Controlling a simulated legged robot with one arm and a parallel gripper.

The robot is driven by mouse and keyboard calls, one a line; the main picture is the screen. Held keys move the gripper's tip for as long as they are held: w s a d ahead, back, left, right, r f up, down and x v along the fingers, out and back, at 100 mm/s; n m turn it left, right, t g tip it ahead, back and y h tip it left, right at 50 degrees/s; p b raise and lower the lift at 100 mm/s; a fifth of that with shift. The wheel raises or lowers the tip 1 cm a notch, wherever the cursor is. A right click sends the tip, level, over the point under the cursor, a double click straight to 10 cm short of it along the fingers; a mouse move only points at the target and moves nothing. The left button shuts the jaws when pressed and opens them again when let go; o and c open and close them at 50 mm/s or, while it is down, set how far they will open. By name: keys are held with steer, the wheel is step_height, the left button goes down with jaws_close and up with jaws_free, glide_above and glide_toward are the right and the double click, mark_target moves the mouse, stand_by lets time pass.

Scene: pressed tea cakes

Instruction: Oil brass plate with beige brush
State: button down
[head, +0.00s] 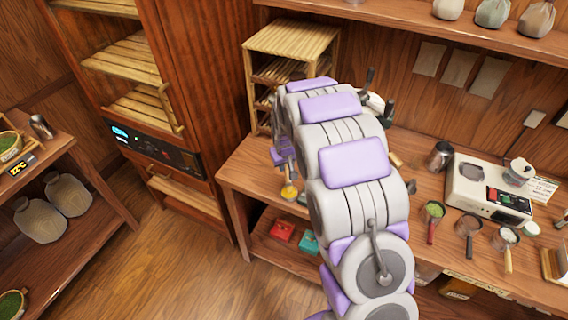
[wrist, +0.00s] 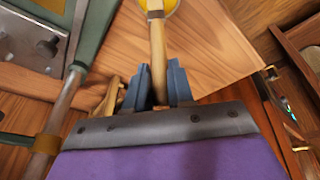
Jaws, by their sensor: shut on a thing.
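My gripper (wrist: 160,85) is shut on the wooden handle of a tool, seemingly the beige brush (wrist: 158,55). Its round yellow head is cut off by the top edge of the wrist view. A press with a green frame (wrist: 90,40) and a bolted grey metal plate (wrist: 35,45) stands at the left of the wrist view. I cannot make out a brass plate for certain; a tan piece (wrist: 109,98) shows beside the left finger.
The bench (head: 245,165) carries a wooden rack (head: 290,40), a metal cup (head: 440,156), a white scale (head: 487,190) and several small pans. Red (head: 281,229) and teal boxes sit on the lower shelf. A tall cabinet (head: 200,90) stands left. The floor (head: 180,270) is clear.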

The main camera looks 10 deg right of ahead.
steer(key=shift+a+r+p, duration=0.15)
steer(key=shift+r+p, duration=0.15)
steer(key=shift+r, duration=0.55)
steer(key=shift+a+r+p, duration=0.1)
steer(key=shift+r+p, duration=0.2)
steer(key=shift+r, duration=0.5)
step_height(320, 180, up, 4)
steer(key=shift+a+f+p, duration=0.15)
steer(key=shift+f+p, duration=0.05)
steer(key=shift+p, duration=0.35)
